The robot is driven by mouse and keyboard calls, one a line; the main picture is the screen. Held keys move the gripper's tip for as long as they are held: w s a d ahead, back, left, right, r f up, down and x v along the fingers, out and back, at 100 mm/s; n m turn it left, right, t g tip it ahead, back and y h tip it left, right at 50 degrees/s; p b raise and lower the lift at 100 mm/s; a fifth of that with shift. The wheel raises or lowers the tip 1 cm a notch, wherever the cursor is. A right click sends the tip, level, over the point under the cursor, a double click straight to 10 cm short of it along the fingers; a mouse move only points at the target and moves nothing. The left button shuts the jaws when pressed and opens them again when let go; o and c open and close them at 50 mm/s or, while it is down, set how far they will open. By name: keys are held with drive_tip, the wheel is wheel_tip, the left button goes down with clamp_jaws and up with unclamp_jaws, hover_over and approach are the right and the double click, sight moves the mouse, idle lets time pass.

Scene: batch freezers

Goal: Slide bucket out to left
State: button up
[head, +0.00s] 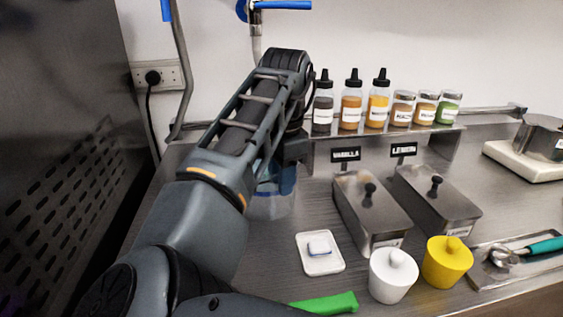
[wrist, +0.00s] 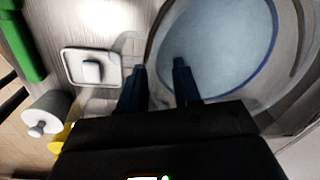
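The bucket (head: 273,206) is translucent with a blue tint and stands on the steel counter, partly hidden behind my arm in the head view. In the wrist view the bucket (wrist: 222,45) fills the upper right, seen from above with a pale blue inside. My gripper (wrist: 160,72) is at the bucket's near side in that view. Its two dark fingers are apart, with the bucket's wall seeming to pass between them. I cannot tell whether either finger touches it. In the head view my gripper is mostly hidden behind the arm.
A white dish with a small block (head: 320,252) lies close to the bucket. Steel lidded bins (head: 370,210), white (head: 393,275) and yellow (head: 446,262) lidded pots stand right. A shelf with bottles (head: 352,100) is behind. A dark perforated panel (head: 60,200) stands left.

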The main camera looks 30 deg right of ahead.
drive_tip(key=shift+f, duration=0.3)
drive_tip(key=shift+c, duration=0.3)
clamp_jaws()
idle(1.0)
